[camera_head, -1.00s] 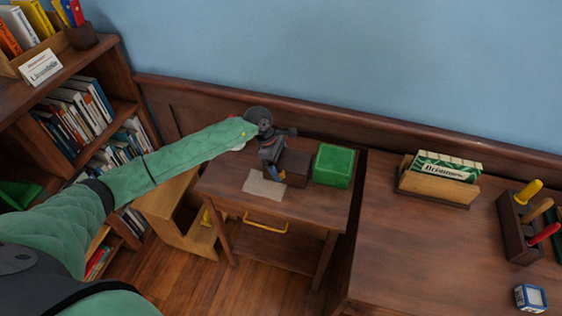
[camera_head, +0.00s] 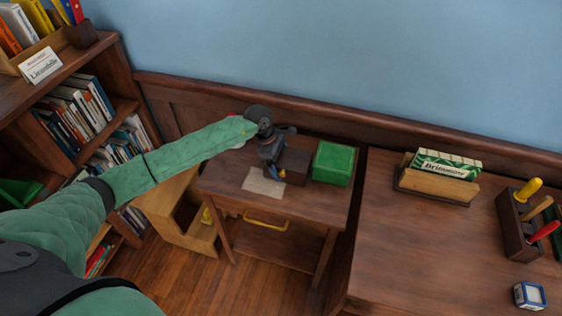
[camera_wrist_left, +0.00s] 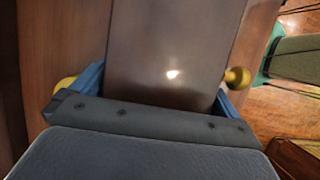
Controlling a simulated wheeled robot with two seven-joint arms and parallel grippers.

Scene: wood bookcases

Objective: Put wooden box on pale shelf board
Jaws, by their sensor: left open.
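The dark brown wooden box (camera_head: 295,166) sits on the small side table, left of a green box. In the left wrist view the box (camera_wrist_left: 175,45) lies between the two blue fingers with yellow tips. My left gripper (camera_head: 274,171) is open and astride the box at its left side in the head view. Whether the fingers touch it, I cannot tell. A pale flat piece (camera_head: 263,184) lies on the table in front of the box. A light wood unit (camera_head: 178,208) stands on the floor left of the table; which one is the pale shelf board is unclear. My right gripper is not seen.
The green box (camera_head: 333,163) stands close to the right of the wooden box. The side table (camera_head: 225,186) has a yellow drawer handle (camera_head: 265,222). A bookcase (camera_head: 125,80) stands at left. A larger desk (camera_head: 420,250) at right holds a card holder and a tool rack.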

